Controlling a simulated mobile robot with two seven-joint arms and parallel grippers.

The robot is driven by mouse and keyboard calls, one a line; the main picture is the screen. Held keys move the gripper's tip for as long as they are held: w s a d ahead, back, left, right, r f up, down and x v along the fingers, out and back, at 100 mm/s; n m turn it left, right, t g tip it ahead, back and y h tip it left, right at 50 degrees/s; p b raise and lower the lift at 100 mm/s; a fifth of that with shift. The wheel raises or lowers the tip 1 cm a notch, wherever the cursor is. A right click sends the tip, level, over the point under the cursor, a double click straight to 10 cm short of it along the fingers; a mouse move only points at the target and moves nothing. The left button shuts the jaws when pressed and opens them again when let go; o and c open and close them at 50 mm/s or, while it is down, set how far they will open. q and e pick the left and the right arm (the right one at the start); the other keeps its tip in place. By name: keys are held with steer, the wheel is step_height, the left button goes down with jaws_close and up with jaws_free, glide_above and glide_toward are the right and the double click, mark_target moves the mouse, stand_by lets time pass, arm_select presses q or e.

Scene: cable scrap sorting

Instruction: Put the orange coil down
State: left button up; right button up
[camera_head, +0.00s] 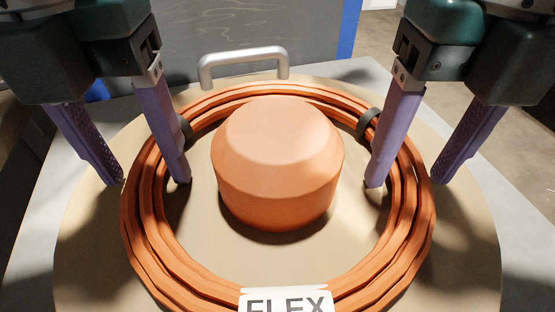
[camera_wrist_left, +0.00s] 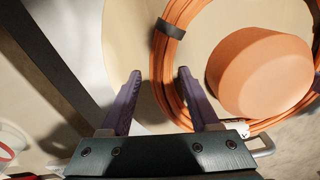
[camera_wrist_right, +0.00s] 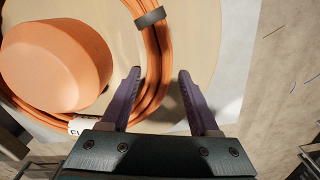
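The orange coil (camera_head: 143,235) is a ring of several cable turns with dark ties and a white FLEX label (camera_head: 287,302). It surrounds an orange drum-like hub (camera_head: 277,165) on a round beige disc (camera_head: 85,255), apart from the hub. My left gripper (camera_head: 148,181) is open, with its fingers on either side of the coil's left side. The left wrist view also shows the coil (camera_wrist_left: 166,62) between those fingers. My right gripper (camera_head: 408,183) is open and straddles the coil's right side the same way. The right wrist view shows the coil (camera_wrist_right: 153,65) between its fingers.
A silver handle (camera_head: 243,54) stands behind the coil at the disc's far edge. A grey panel (camera_head: 250,30) with a blue edge strip rises beyond it. Pale grey surface (camera_head: 30,240) shows around the disc.

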arm_select(q)
steer(key=shift+o, duration=0.2)
arm_select(e)
steer(key=shift+o, duration=0.2)
steer(key=shift+r, duration=0.3)
arm_select(q)
step_height(320, 180, up, 12)
arm_select(e)
step_height(320, 180, up, 12)
steer(key=shift+f, duration=0.25)
stand_by(0.3)
